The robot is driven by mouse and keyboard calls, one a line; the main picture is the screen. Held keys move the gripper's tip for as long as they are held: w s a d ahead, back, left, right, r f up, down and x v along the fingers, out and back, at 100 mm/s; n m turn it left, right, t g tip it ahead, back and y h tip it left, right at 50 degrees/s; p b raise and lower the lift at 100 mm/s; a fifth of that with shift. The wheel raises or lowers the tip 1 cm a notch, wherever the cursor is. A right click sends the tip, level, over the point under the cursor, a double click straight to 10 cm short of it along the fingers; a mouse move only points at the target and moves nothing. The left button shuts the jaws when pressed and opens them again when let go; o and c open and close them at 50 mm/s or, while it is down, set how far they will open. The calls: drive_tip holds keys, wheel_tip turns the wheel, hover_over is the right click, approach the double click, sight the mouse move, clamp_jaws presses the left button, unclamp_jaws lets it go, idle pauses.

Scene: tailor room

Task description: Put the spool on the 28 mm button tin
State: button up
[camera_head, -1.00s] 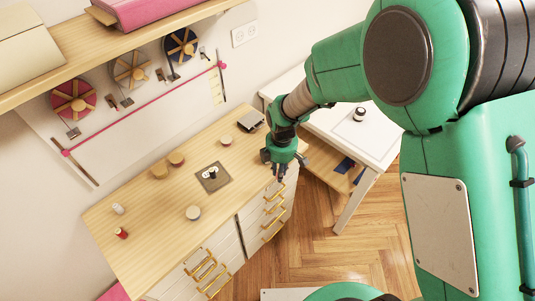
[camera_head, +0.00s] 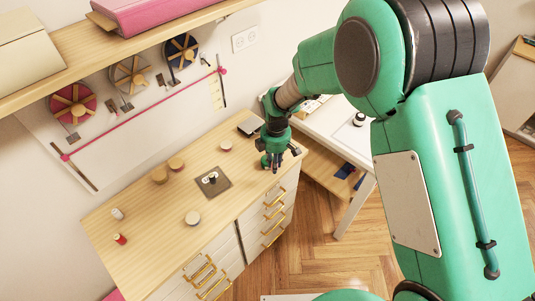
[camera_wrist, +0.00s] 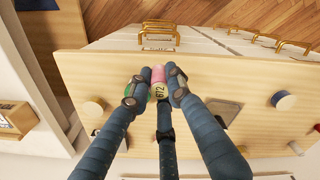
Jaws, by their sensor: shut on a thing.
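My gripper (camera_head: 272,160) is over the right end of the wooden tabletop. In the wrist view its fingers (camera_wrist: 157,86) are shut on a spool (camera_wrist: 158,75) with pink thread and a pale end marked "672". A little green shows beside the spool; I cannot tell what it belongs to. Several round, pale-topped tins stand on the tabletop: one at front (camera_head: 192,217), two close together at the back (camera_head: 160,176) (camera_head: 176,163), and one nearer my gripper (camera_head: 225,146). Their size marks are too small to read, so I cannot tell which is the 28 mm tin.
A dark square mat (camera_head: 223,188) with a small black and white object lies mid-table. A white spool (camera_head: 117,213) and a red spool (camera_head: 120,239) stand at the left end. A dark box (camera_head: 250,125) is at the back right. Bare wood lies between them.

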drive_tip(key=w, duration=0.3)
drive_tip(key=w+a, duration=0.1)
drive_tip(key=w, duration=0.2)
drive_tip(key=w+a, duration=0.1)
drive_tip(key=w, duration=0.2)
drive_tip(key=shift+a+f, duration=0.2)
drive_tip(key=shift+f, duration=0.2)
drive_tip(key=shift+f, duration=0.15)
drive_tip(key=shift+f+b, duration=0.45)
drive_tip(key=shift+f, duration=1.15)
drive_tip(key=shift+f, duration=0.2)
drive_tip(key=o, duration=0.8)
drive_tip(key=shift+r, duration=0.15)
wheel_tip(320, 180, up, 12)
drive_tip(key=shift+r+p, duration=0.1)
drive_tip(key=shift+p, duration=0.5)
